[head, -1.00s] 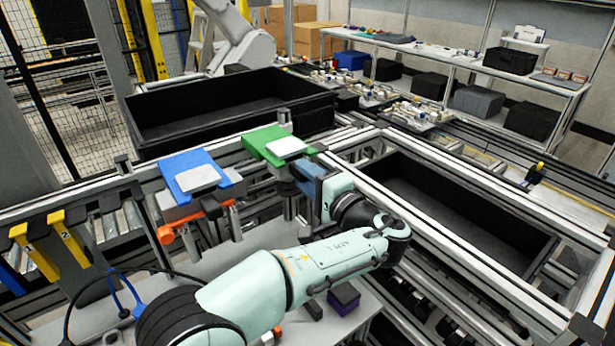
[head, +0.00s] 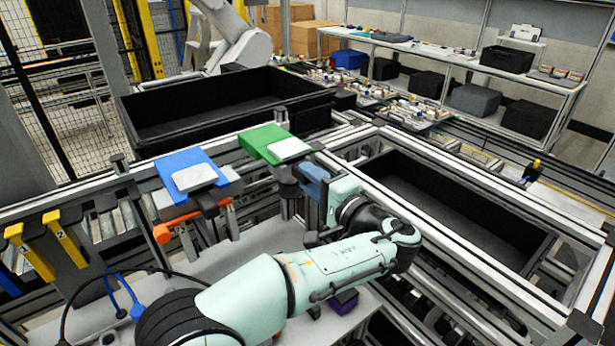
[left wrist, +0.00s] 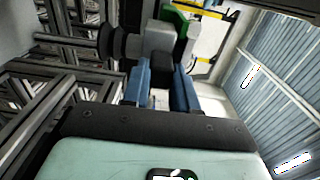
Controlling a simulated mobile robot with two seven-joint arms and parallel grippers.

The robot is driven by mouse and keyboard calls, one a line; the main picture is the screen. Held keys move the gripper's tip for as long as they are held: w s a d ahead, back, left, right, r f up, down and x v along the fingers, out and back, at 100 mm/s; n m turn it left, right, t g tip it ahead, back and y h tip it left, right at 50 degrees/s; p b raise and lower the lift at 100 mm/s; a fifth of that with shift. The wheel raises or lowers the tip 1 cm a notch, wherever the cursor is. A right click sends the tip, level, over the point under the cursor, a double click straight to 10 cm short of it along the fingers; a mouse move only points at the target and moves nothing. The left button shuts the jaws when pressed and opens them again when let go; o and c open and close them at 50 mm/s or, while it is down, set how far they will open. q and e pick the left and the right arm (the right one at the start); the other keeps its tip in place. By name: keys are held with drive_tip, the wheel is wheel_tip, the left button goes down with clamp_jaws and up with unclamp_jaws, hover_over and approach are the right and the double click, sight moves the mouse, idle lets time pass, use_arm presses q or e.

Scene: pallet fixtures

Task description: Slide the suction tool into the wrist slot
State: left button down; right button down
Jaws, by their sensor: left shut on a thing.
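My left gripper (head: 318,185) is shut on the suction tool, beside the front right of the green-topped holder (head: 262,141). The tool's dark round part (head: 288,182) shows just left of the fingers. In the left wrist view the blue fingers (left wrist: 163,88) close on the tool's black grip; its grey block (left wrist: 158,42) and black cups (left wrist: 118,44) show beyond. The green piece (left wrist: 178,17) is close behind the tool there. I cannot tell whether tool and holder touch. The wrist slot cannot be clearly made out. My right gripper is out of view.
A blue-topped holder (head: 188,160) with an orange tool (head: 178,231) stands left. A large black bin (head: 225,118) lies behind, another black bin (head: 450,205) at right. Metal rails surround the holders. A purple box (head: 343,303) is partly hidden under my arm.

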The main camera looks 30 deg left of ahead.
use_arm(q)
drive_tip(key=v, duration=0.6)
drive_tip(key=shift+d, duration=0.15)
idle(0.7)
drive_tip(key=shift+f, duration=0.1)
